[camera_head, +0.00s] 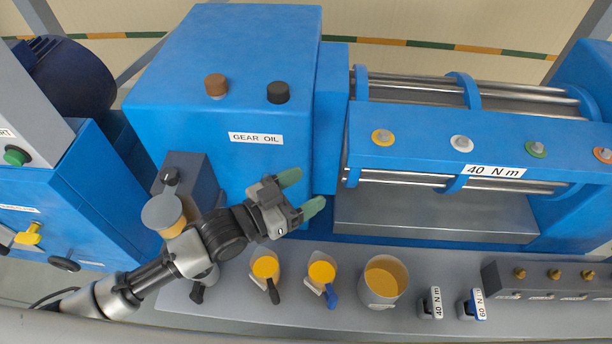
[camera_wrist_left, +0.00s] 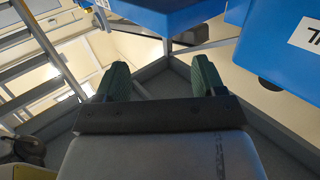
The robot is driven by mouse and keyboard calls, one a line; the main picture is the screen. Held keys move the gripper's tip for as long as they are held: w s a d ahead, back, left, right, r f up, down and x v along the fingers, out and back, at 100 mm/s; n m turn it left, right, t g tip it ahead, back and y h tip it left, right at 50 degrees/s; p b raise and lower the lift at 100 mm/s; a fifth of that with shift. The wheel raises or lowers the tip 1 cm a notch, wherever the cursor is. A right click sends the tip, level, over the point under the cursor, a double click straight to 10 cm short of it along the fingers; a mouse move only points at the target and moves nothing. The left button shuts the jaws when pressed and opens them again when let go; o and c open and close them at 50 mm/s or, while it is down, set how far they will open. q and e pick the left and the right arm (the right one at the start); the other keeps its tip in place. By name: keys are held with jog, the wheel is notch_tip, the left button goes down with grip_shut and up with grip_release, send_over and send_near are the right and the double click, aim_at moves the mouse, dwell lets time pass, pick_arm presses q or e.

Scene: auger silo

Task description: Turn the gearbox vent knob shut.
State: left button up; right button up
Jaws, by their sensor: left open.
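The blue gearbox (camera_head: 245,60) has a white label reading GEAR OIL on its front. A brown cap (camera_head: 215,85) and a black knob (camera_head: 278,92) stand on it above the label. I cannot tell for sure which is the vent knob; neither has a readable label. My left gripper (camera_head: 302,192) is open and empty, in front of the gearbox, below and right of the label, apart from both caps. Its green fingers also show in the left wrist view (camera_wrist_left: 162,76), with nothing between them. My right gripper is not in view.
A grey box with a dark knob (camera_head: 170,175) stands left of my gripper. Several amber-filled vessels, including a large cup (camera_head: 385,279), stand on the grey bench (camera_head: 430,260). A blue rail (camera_head: 420,140) with coloured caps and a 40 N m label lies right.

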pick_arm(q)
jog(key=shift+s+d+r, duration=0.1)
jog(key=shift+d+r, duration=0.05)
jog(key=shift+d, duration=0.2)
jog(key=s+a+f+n+t+y+b, duration=0.3)
jog(key=a+f+n+y+b, duration=0.15)
jog(key=a+f, duration=0.2)
jog(key=s+a+f+n+t+y+b, duration=0.3)
jog(key=s+a+f+t+y+b, duration=0.15)
jog(key=a, duration=0.35)
jog(key=shift+g, duration=0.45)
jog(key=p+x, duration=0.3)
jog(key=x, duration=0.7)
jog(key=shift+a, duration=0.15)
jog(key=shift+w+d+f, duration=0.1)
jog(key=shift+w+d, duration=0.1)
jog(key=shift+w, duration=0.35)
